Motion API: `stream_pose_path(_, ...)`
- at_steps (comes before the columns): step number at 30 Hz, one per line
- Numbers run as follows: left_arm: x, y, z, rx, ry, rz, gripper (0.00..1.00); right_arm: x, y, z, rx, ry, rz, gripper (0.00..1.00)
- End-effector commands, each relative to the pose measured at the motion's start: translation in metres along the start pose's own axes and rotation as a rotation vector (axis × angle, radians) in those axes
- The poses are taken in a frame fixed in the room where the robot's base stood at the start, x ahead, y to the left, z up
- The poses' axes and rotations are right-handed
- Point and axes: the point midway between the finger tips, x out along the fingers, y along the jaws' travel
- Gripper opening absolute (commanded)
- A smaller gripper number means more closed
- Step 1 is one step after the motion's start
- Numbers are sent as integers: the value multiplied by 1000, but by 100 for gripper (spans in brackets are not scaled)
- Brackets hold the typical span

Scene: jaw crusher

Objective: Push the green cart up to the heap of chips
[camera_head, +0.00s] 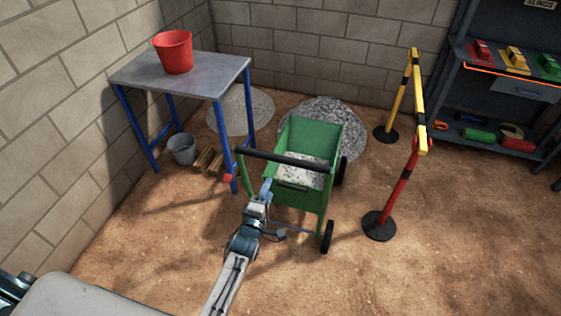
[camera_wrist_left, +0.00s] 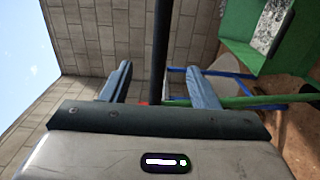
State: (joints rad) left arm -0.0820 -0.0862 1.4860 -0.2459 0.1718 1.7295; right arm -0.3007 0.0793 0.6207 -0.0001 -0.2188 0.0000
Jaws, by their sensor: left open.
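The green cart (camera_head: 309,133) stands on the dirt floor with grey-white chips (camera_head: 300,172) in its tray. Its black handle bar (camera_head: 285,158) faces my side. The speckled grey heap of chips (camera_head: 350,125) lies just beyond the cart, partly hidden by it. My left gripper (camera_head: 267,188) is close to the handle on the near side. In the left wrist view my left gripper (camera_wrist_left: 160,85) is open, and the black bar (camera_wrist_left: 160,45) appears between its two fingers. I cannot tell whether they touch. My right gripper is not in view.
A smoother grey round patch (camera_head: 240,112) lies left of the heap. A blue-legged table (camera_head: 205,80) with a red bucket (camera_head: 173,52) stands left of the cart. A grey bucket (camera_head: 182,149) is under it. A yellow and red barrier (camera_head: 417,95) stands right of the cart.

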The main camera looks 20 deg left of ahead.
Motion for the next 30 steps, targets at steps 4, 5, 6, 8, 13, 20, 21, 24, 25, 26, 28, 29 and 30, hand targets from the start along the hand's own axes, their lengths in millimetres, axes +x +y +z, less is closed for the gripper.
stream_pose_path(4,31,-6,0,2,0,4,55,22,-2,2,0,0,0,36)
stream_pose_path(5,38,-6,0,1,0,3,55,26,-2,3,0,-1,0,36)
stream_pose_path(6,48,-6,0,2,0,4,55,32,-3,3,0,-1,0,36)
stream_pose_path(8,63,-6,0,2,0,3,55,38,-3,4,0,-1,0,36)
stream_pose_path(13,104,-4,0,1,0,0,55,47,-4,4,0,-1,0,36)
stream_pose_path(20,140,-5,0,2,0,-2,55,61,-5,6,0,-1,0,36)
stream_pose_path(21,144,-4,0,2,0,-3,55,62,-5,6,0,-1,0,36)
stream_pose_path(24,149,-3,0,2,0,-2,55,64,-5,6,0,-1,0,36)
stream_pose_path(25,150,-3,0,2,0,-3,55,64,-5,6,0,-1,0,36)
stream_pose_path(26,150,-3,0,2,0,-3,55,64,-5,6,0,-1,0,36)
stream_pose_path(28,150,-2,0,2,0,-3,55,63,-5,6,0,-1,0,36)
stream_pose_path(29,150,-2,0,2,1,-3,55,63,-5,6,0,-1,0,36)
stream_pose_path(30,150,-2,0,2,1,-3,55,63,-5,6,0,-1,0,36)
